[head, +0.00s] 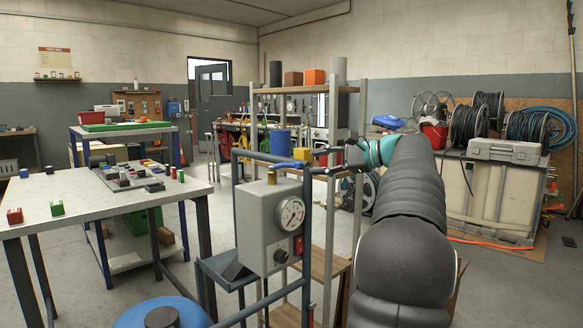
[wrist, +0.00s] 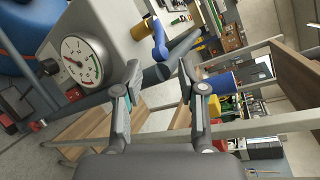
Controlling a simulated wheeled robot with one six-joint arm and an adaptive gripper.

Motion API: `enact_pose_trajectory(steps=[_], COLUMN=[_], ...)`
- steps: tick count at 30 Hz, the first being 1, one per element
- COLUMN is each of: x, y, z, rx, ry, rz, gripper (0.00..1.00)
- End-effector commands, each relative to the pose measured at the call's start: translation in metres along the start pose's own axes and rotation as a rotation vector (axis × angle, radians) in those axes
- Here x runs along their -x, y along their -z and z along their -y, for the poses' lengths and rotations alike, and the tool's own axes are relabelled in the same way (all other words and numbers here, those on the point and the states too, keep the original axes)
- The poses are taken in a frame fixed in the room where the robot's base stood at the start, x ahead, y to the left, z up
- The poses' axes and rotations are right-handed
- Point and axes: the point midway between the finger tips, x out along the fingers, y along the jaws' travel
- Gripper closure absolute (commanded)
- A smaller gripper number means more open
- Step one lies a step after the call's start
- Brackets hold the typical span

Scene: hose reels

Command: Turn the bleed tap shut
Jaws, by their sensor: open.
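The grey gauge box (head: 268,226) stands in the middle of the head view, with a round dial (head: 290,214) on its face. On its top is a brass fitting (head: 271,178) with a blue lever (head: 287,165), which looks like the bleed tap. In the wrist view the blue lever (wrist: 159,40) lies just beyond my fingertips, beside the brass fitting (wrist: 139,30). My gripper (head: 320,161) is right of the lever, open and empty. In the wrist view my fingers (wrist: 159,68) are spread apart, with no clear contact on the lever.
A dark rail (wrist: 170,62) runs close beyond my fingertips. A shelf rack (head: 361,120) with cans and boxes stands behind the gauge box. A blue tank (head: 190,312) is at the lower front. A work table (head: 50,205) is at left, and hose reels (head: 470,125) are at right.

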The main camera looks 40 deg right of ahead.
Motion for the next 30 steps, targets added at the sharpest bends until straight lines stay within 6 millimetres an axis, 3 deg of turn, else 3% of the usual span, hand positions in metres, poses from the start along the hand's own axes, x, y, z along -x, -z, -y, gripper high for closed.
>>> enact_pose_trajectory(steps=[6,12,18,27,30], x=[-0.043,-0.070,-0.083,-0.084,-0.084], y=[-0.001,0.000,0.000,0.000,0.000], z=[-0.001,0.000,0.000,0.000,0.000], rx=[0.000,0.000,0.000,0.000,0.000], ry=[-0.002,-0.002,-0.001,0.000,0.000], rz=[0.002,0.001,0.000,-0.001,-0.001], gripper=[0.60,0.60,0.60,0.60,0.85])
